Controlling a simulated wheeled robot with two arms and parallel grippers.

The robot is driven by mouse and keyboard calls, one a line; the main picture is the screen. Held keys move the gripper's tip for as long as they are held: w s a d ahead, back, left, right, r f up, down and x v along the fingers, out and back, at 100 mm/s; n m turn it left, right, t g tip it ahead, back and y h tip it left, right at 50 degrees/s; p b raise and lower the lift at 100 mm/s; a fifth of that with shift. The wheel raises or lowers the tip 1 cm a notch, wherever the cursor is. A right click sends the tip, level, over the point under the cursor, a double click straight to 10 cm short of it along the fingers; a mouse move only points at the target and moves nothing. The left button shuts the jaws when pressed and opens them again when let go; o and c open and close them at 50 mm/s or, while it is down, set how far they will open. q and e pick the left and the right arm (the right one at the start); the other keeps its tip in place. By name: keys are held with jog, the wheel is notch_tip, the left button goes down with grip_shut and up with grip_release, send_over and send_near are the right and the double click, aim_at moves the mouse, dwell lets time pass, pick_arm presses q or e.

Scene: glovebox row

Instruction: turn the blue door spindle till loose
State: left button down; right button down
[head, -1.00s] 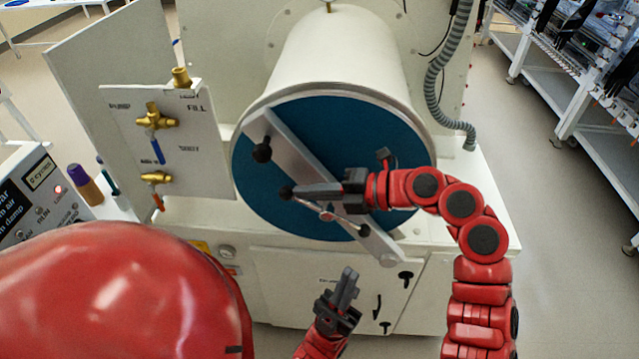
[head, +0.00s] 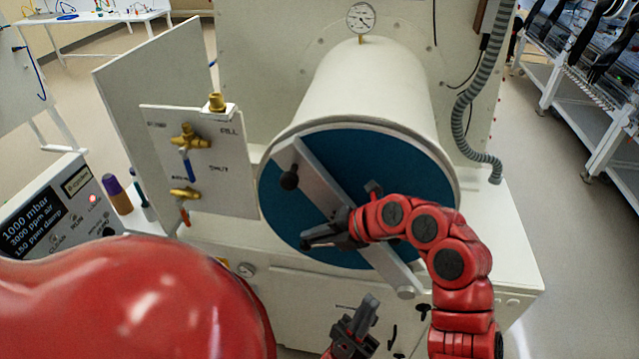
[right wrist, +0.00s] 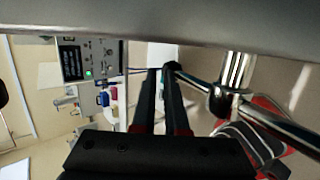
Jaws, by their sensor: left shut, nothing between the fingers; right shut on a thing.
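The round blue door (head: 300,215) closes the end of a white cylinder, with a grey crossbar (head: 320,185) slanting across it. My right gripper (head: 314,240) is in front of the door, left of and below its middle. It is shut on the black end of the spindle's handle rod (right wrist: 196,86). In the right wrist view the rod runs from the fingertips to a metal spindle hub (right wrist: 233,75). The head view mostly hides the hub behind my right arm. My left gripper (head: 368,306) is shut and empty, below the door in front of the cabinet.
A valve panel (head: 205,160) with brass valves stands left of the door. A controller box (head: 60,215) reads 1000 mbar. A ribbed grey hose (head: 465,110) hangs right of the cylinder. Racks (head: 590,100) stand further right, with open floor between.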

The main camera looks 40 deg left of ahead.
jog(key=f+t+h, duration=0.1)
jog(key=f+h+p, duration=0.1)
jog(key=h, duration=0.1)
jog(key=shift+s+a+f+n+t+p, duration=0.2)
jog(key=shift+s+n+t+p, duration=0.1)
jog(key=shift+s+t, duration=0.1)
jog(key=shift+d+f+h, duration=0.1)
jog(key=shift+f+h, duration=0.3)
